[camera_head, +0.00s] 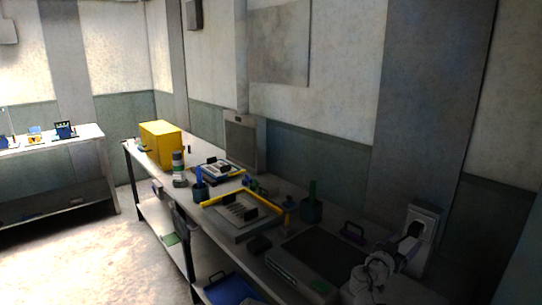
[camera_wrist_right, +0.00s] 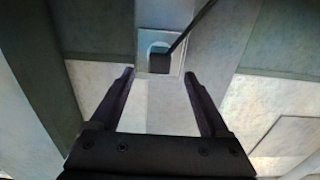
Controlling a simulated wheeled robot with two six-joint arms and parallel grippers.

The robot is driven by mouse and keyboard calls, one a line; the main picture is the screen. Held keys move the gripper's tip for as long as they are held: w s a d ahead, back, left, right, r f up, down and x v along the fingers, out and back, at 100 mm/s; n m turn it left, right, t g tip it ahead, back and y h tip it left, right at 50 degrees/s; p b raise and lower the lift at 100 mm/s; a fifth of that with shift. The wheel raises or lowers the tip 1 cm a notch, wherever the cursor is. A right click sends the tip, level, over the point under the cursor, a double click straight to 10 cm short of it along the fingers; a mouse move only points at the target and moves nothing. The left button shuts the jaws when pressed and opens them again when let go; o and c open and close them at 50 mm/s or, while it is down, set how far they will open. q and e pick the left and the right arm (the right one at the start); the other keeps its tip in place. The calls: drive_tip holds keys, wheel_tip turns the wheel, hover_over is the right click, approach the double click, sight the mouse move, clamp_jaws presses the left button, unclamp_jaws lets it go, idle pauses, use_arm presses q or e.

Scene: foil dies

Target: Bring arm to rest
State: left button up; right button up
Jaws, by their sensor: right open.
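My right arm comes in at the lower right of the head view, with white links. Its dark gripper (camera_head: 411,236) is small there, held up near the wall at the right end of the bench. In the right wrist view the two dark fingers (camera_wrist_right: 158,74) stand apart with nothing between them. Beyond them is a pale wall with a light-framed wall box (camera_wrist_right: 160,58) and a dark cable. My left gripper is not in view.
A long bench (camera_head: 150,172) runs along the wall. A wall socket box (camera_head: 424,222) is close to my right gripper. Open floor (camera_head: 110,262) lies left.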

drive_tip(key=x, duration=0.6)
drive_tip(key=shift+w+a, duration=0.1)
approach(413, 233)
drive_tip(key=x, duration=0.3)
drive_tip(key=shift+f+g+p, duration=0.15)
drive_tip(key=shift+g+p, duration=0.15)
